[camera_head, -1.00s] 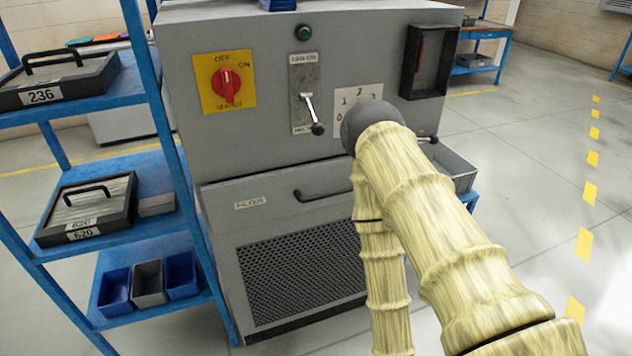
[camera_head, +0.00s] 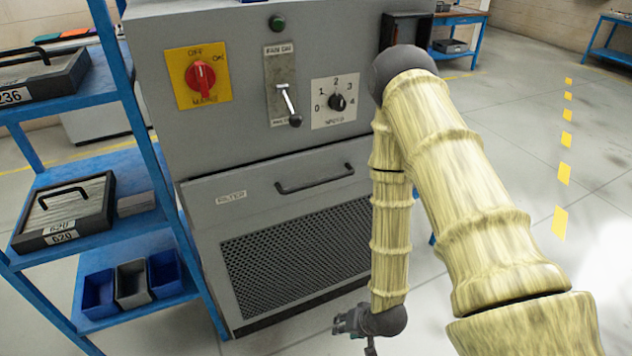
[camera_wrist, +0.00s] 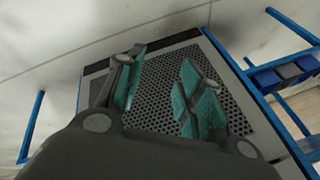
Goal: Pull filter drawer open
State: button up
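The filter drawer (camera_head: 238,217) is the lower front of the grey machine, with a "FILTER" label, a dark bar handle (camera_head: 315,181) near its top and a perforated mesh panel (camera_head: 300,250) below. It looks shut. My gripper (camera_head: 350,322) hangs low in front of the drawer's lower right, well below and apart from the handle. In the wrist view my gripper (camera_wrist: 158,88) shows two teal-padded fingers spread apart with nothing between them, and the mesh panel (camera_wrist: 165,75) lies beyond. The handle cannot be made out in the wrist view.
Above the drawer are a red main switch (camera_head: 200,76), a fan lever (camera_head: 289,105) and a speed dial (camera_head: 337,102). A blue shelf rack (camera_head: 130,100) with cases and small bins stands close on the left. The floor (camera_head: 520,130) to the right is clear.

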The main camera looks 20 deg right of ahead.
jog(key=w+d+r+m+t+y, duration=0.1)
jog(key=w+d+r+m+t, duration=0.15)
jog(key=w+r, duration=0.55)
jog(key=m+t+y+p, duration=0.1)
jog(key=m+t+y, duration=0.4)
jog(key=m+t, duration=0.15)
send_near(320, 183)
jog(key=n, duration=0.1)
jog(key=p+x, duration=0.2)
jog(key=x, duration=0.9)
jog(key=shift+c, duration=0.2)
grip_shut()
jog(key=shift+f, duration=0.1)
